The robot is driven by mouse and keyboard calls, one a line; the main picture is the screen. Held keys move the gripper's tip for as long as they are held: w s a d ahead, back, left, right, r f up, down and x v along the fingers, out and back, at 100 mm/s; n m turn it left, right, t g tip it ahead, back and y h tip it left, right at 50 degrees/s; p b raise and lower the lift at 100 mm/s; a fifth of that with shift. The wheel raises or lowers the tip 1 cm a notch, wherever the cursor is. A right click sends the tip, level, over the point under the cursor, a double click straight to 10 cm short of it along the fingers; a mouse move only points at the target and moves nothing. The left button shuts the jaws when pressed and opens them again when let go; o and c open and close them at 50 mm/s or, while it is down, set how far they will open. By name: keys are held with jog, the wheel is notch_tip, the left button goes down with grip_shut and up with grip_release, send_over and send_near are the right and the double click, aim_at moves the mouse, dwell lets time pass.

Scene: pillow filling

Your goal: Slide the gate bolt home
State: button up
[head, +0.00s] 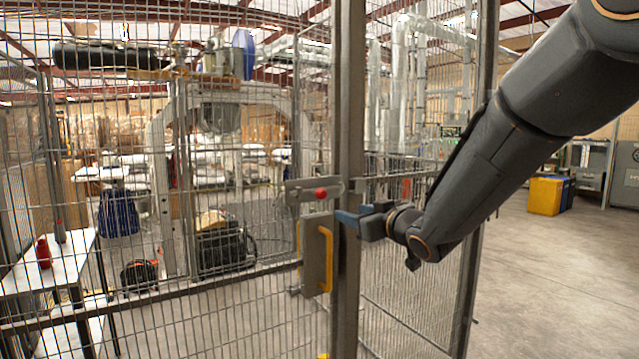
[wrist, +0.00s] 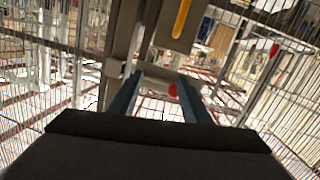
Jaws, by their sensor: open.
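The gate bolt (head: 300,191) is a grey metal latch with a round red knob (head: 321,194), mounted on the mesh gate beside a grey post (head: 349,120). A small bracket (head: 357,186) sits on the post at the same height. I cannot tell how far the bolt rod reaches. My gripper (head: 345,217), with blue fingers, is open, to the right of the knob and slightly below it. In the wrist view the red knob (wrist: 172,90) appears between the two open fingers (wrist: 161,76), apparently beyond them; contact is not visible.
A yellow handle (head: 327,258) on a grey plate is just below the bolt. Mesh panels fill the left and centre. Behind them stand a white table (head: 75,262) with red bottles (head: 44,252) and a machine frame. Open floor and a yellow bin (head: 546,195) are at the right.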

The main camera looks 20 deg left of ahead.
aim_at(324, 195)
jog(key=a+r, duration=0.1)
jog(key=a+r+n+y, duration=0.1)
jog(key=a, duration=0.1)
jog(key=s+a+r+y, duration=0.1)
jog(key=shift+a+r+n+g+p, duration=0.3)
jog(key=shift+a+r+p, duration=0.05)
jog(key=shift+a, duration=0.05)
jog(key=shift+p+x, duration=1.25)
jog(key=shift+x, duration=2.35)
grip_shut()
